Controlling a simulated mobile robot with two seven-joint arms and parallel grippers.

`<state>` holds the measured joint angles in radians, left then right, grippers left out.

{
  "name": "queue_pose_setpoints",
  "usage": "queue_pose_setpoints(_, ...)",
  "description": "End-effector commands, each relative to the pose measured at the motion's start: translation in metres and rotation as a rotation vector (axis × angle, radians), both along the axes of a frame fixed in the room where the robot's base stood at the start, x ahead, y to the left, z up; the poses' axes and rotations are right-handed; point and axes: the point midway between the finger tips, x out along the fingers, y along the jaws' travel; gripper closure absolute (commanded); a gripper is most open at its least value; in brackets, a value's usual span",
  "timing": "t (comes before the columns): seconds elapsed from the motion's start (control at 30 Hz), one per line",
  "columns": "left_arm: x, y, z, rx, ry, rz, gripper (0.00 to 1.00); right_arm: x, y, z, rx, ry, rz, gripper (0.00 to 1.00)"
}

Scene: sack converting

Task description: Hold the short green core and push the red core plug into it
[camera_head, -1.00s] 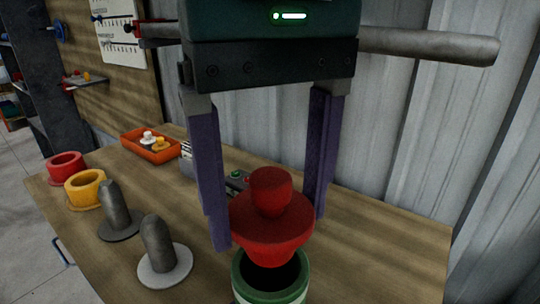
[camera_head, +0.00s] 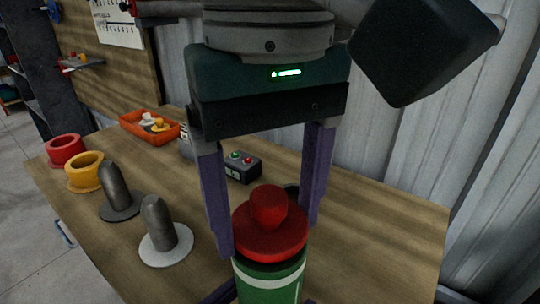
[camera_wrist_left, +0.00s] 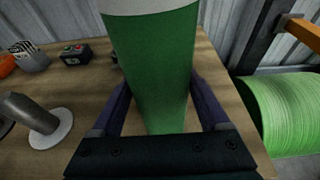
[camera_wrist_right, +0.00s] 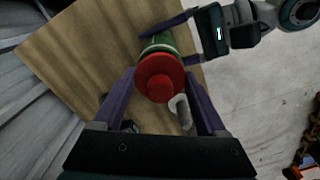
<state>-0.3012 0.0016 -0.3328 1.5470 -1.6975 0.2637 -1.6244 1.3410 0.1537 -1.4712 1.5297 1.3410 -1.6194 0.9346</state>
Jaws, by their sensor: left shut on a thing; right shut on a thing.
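The red core plug (camera_head: 270,232), with a wide flange and a knob on top, sits upright at the top of the short green core (camera_head: 268,285) and covers its opening. A dark band shows under the flange, so I cannot tell how deep the plug is. My right gripper (camera_head: 268,237) points down and is shut on the plug, a finger on each side, as the right wrist view (camera_wrist_right: 160,75) also shows. My left gripper (camera_wrist_left: 160,92) is shut on the green core (camera_wrist_left: 155,65), which stands upright with a white band.
On the wooden table (camera_head: 390,240) stand two grey posts on discs (camera_head: 158,225), a yellow ring (camera_head: 85,172), a red ring (camera_head: 65,150), an orange tray (camera_head: 140,128) and a button box (camera_head: 242,167). A corrugated wall is behind. The table's right side is clear.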

Motion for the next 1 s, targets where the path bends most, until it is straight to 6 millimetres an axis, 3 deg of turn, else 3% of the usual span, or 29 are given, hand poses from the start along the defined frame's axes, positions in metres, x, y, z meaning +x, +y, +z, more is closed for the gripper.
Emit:
queue_pose_setpoints(0.07, 0.001, -0.002, 0.001, 0.001, -0.010, -0.005, 1.00, -0.001, -0.002, -0.009, -0.007, 0.006, -0.005, 0.79)
queue_pose_setpoints(0.1, 0.001, -0.002, 0.001, 0.001, -0.010, -0.005, 1.00, -0.001, -0.002, -0.009, -0.007, 0.005, -0.006, 0.24)
queue_pose_setpoints(0.3, 0.001, -0.003, 0.001, 0.001, -0.012, -0.007, 1.00, 0.000, -0.002, -0.009, -0.006, 0.004, -0.008, 0.02)
queue_pose_setpoints(0.47, 0.001, -0.003, 0.001, 0.001, -0.012, -0.006, 1.00, 0.001, -0.002, 0.007, -0.005, 0.001, -0.008, 0.00)
queue_pose_setpoints(0.8, 0.001, -0.001, 0.001, 0.001, -0.007, -0.004, 1.00, 0.002, -0.001, 0.086, 0.001, -0.004, -0.004, 0.00)
queue_pose_setpoints(1.0, 0.001, -0.001, 0.000, 0.002, -0.006, -0.003, 1.00, 0.001, -0.001, 0.114, 0.001, -0.003, -0.002, 0.00)
